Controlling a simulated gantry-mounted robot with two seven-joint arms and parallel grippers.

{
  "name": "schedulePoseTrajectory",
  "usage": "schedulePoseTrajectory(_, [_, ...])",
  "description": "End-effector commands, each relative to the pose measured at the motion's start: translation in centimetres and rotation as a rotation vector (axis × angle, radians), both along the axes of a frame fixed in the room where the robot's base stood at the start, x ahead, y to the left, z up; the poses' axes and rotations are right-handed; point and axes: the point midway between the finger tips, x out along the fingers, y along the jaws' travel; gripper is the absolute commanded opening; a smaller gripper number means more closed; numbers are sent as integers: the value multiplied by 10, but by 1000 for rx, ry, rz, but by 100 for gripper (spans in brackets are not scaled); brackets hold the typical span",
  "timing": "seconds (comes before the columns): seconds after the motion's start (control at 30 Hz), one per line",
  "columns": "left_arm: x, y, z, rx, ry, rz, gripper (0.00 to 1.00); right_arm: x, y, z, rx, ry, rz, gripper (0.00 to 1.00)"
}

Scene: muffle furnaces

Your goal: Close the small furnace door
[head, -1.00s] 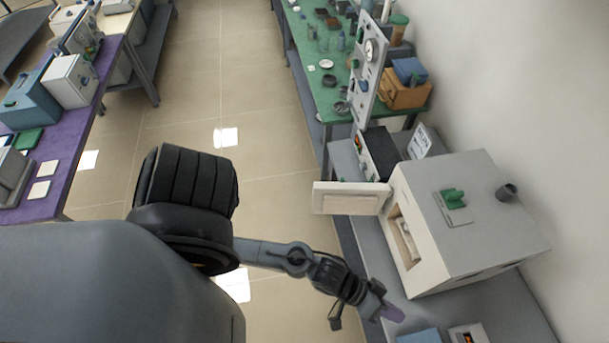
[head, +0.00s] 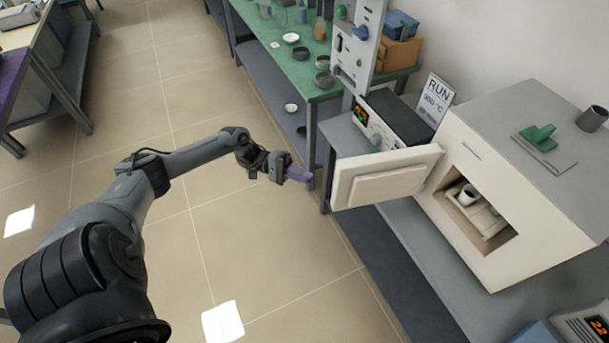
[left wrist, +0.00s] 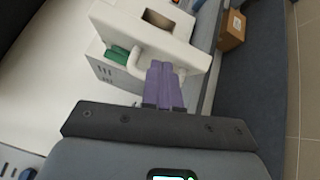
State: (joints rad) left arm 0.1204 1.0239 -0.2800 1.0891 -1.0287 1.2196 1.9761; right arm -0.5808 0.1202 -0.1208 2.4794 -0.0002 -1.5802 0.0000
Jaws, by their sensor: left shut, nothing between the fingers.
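The small furnace (head: 525,150) is a cream and grey box at the right of the head view. Its door (head: 385,178) stands swung out to the left, with the raised inner panel showing. The chamber opening (head: 482,212) is uncovered, and a small pale cup (head: 468,194) sits inside. My left gripper (head: 308,178) has purple fingers, shut and empty, just left of the door's free edge, with a small gap in the picture. In the left wrist view, the shut fingers (left wrist: 163,70) overlap a pale panel with a curved handle-like bar (left wrist: 142,65); contact cannot be told. My right gripper is not in view.
A green bench (head: 275,55) with dishes lies further back. Another instrument (head: 585,325) stands at the lower right. The floor left of the bench is clear.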

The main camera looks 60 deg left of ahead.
Motion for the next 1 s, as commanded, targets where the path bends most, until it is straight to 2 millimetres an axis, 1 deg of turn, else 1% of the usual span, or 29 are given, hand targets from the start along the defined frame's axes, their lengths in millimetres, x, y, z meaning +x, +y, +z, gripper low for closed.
schedulePoseTrajectory(0.03, [10, 24, -18, 43, -16, 24, 0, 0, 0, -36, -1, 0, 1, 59])
schedulePoseTrajectory(0.1, [21, 49, -16, 89, -40, 53, 0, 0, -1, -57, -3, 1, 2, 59])
schedulePoseTrajectory(0.2, [33, 74, -9, 140, -85, 78, 0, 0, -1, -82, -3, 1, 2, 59])
schedulePoseTrajectory(0.23, [36, 79, -5, 152, -98, 83, 0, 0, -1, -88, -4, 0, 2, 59])
schedulePoseTrajectory(0.3, [42, 86, 1, 174, -127, 88, 0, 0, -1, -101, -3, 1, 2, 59])
schedulePoseTrajectory(0.4, [47, 93, 9, 192, -159, 95, 0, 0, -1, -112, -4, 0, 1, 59])
schedulePoseTrajectory(0.53, [52, 93, 13, 195, -183, 97, 0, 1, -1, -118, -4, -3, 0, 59])
schedulePoseTrajectory(0.67, [57, 87, 16, 193, -189, 97, 0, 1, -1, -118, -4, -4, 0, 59])
schedulePoseTrajectory(0.77, [63, 79, 16, 191, -190, 96, 0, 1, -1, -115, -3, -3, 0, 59])
schedulePoseTrajectory(0.87, [71, 66, 16, 192, -191, 96, 0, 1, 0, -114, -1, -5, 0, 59])
schedulePoseTrajectory(1.0, [86, 43, 15, 190, -191, 95, 0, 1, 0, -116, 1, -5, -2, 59])
